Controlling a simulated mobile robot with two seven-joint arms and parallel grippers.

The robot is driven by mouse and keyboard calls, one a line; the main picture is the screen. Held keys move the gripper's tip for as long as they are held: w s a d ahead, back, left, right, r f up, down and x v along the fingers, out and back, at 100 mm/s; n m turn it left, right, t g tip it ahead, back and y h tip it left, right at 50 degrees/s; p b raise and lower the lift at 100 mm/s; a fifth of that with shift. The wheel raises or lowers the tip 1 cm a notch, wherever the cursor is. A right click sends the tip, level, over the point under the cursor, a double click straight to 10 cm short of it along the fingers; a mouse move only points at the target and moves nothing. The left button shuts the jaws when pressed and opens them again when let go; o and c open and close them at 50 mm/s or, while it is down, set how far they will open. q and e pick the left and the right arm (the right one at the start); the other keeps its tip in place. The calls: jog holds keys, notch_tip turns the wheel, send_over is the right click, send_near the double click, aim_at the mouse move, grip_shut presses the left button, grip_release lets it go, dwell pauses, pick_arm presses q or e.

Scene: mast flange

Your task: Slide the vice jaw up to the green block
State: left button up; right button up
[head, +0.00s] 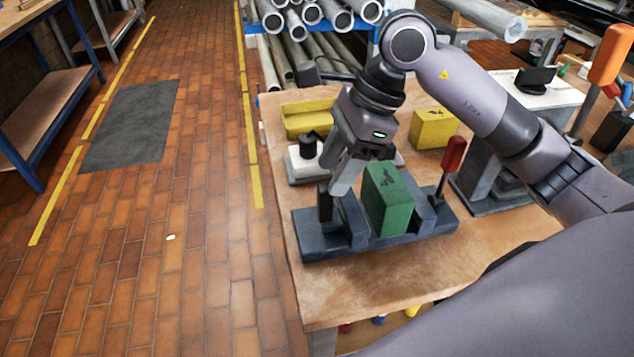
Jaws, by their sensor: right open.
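The dark blue-grey vice (312,246) lies on the wooden bench. The green block (389,205) stands upright in it. One jaw (352,222) rises left of the block, and another grey jaw (427,214) stands to its right, beside an upright lever with a red handle (455,154). My right gripper (337,192) is open and points down at the left end of the vice, by the left jaw. A dark upright piece (325,207) is at its fingertips; I cannot tell whether it touches. My left gripper is not in view.
Yellow blocks (433,128) (308,118) and a pale block with a black knob (305,163) stand behind the vice. A grey metal stand (477,182) is to the right. The bench front (345,293) is clear. Pipes (310,15) lie on a rack behind.

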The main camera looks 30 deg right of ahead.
aim_at(324, 188)
jog(key=x, duration=0.5)
jog(key=shift+s+a, duration=0.1)
jog(key=shift+s, duration=0.1)
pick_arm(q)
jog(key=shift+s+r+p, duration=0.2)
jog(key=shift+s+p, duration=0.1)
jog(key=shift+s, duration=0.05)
pick_arm(e)
jog(key=shift+w+a+f, duration=0.15)
jog(key=shift+a+f, duration=0.05)
jog(key=shift+f, duration=0.45)
